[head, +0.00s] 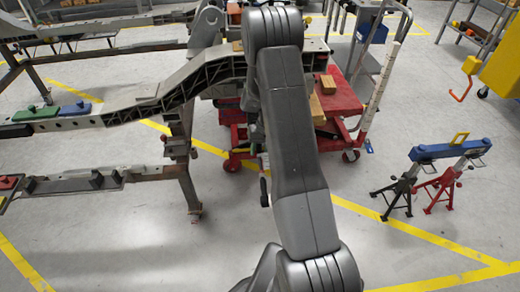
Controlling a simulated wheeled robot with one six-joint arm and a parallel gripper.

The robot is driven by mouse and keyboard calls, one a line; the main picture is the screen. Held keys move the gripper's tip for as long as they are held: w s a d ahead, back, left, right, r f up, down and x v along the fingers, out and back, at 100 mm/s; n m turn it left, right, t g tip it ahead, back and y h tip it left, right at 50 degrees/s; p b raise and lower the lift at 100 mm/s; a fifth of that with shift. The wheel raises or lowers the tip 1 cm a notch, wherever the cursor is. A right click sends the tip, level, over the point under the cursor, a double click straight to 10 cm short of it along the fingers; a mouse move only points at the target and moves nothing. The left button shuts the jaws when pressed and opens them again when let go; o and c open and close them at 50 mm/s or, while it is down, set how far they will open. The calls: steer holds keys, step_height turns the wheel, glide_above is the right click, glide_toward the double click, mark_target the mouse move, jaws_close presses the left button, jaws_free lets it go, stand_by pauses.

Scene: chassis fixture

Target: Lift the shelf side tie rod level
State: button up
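No tie rod can be picked out with certainty in the head view. A long frame rail (215,73) of the chassis fixture runs from the left edge to the upper middle. A lower shelf beam (137,174) on the left carries a dark grey bar (72,184), which lies flat. I cannot tell whether this bar is the tie rod. My own arm fills the middle of the picture and covers part of the rail and the red cart behind it. My gripper does not show.
A red cart (343,97) with wooden blocks stands behind my arm. A pale pole (382,88) leans beside it. A blue beam (440,150) rests on black and red stands at right. Green (38,113) and blue (75,108) parts sit on the rail. Floor at lower left is clear.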

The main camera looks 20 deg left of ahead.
steer(key=shift+c, duration=0.5)
jaws_close()
steer(key=shift+s+d+r+g+h+p, duration=0.1)
steer(key=shift+r+g+h+p, duration=0.15)
steer(key=shift+r+p, duration=0.45)
steer(key=shift+s+d+r+g+h+p, duration=0.15)
steer(key=shift+r+g+p, duration=0.25)
steer(key=shift+r, duration=0.45)
steer(key=shift+a, duration=0.1)
steer(key=shift+o, duration=0.5)
jaws_free()
steer(key=v, duration=1.3)
steer(key=shift+r, duration=0.4)
